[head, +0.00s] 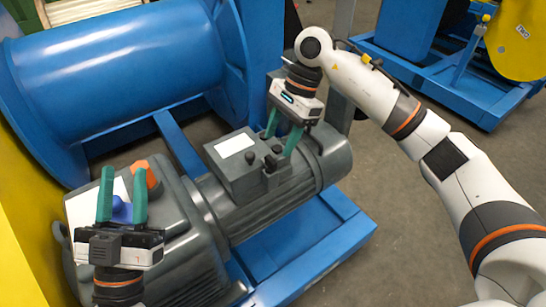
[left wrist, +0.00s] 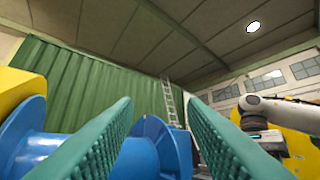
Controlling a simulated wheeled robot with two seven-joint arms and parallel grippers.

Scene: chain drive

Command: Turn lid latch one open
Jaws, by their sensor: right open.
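The grey terminal box (head: 245,172) sits on top of the motor, and its lid carries a white label (head: 235,145). Small dark latch-like parts (head: 271,161) stand on the lid's right side; I cannot tell which is latch one or how it is turned. My right gripper (head: 277,147) is open, pointing down over that side, its green fingers around or just above the dark parts; contact cannot be told. My left gripper (head: 122,178) is open, its fingers pointing up over the gearbox. The left wrist view shows nothing between its fingers (left wrist: 160,130).
The ribbed grey motor (head: 285,195) and gearbox (head: 185,245) stand on a blue frame (head: 335,240). An orange part (head: 147,172) and a blue part (head: 122,210) are near my left gripper. A large blue drum (head: 120,70) lies behind. Open floor (head: 400,230) is at right.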

